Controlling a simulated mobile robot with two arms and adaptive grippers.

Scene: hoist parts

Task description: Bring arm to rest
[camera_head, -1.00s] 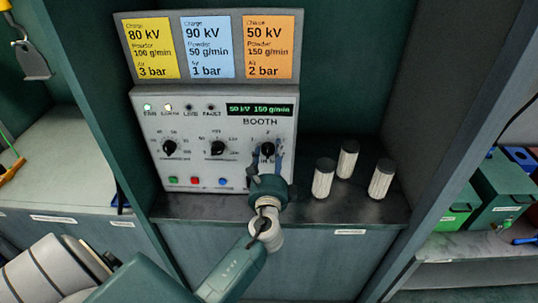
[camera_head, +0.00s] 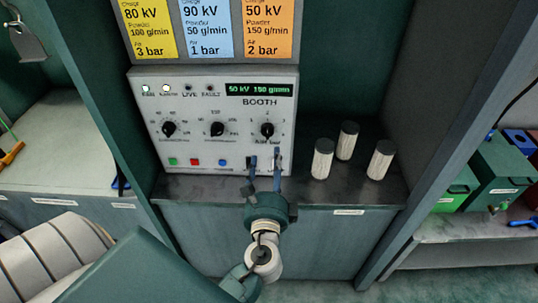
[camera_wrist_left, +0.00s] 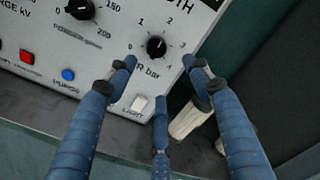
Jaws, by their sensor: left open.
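My left gripper (camera_head: 264,168) is in front of the lower right part of the booth control panel (camera_head: 200,100). Its blue fingers are spread open and empty, below the air bar knob (camera_head: 267,130). In the left wrist view the open fingers (camera_wrist_left: 160,80) frame that knob (camera_wrist_left: 157,46) without touching it, and the light switch (camera_wrist_left: 138,103) shows between them. The panel display (camera_head: 259,90) reads 50 kV and what looks like 150 g/min. My right gripper is not in view.
Several white ribbed cylinders with dark caps (camera_head: 347,142) stand on the shelf right of the panel. Yellow, blue and orange setting cards (camera_head: 208,28) are above it. Green bins (camera_head: 492,182) stand on the right-hand shelf. A light bench (camera_head: 60,150) is at left.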

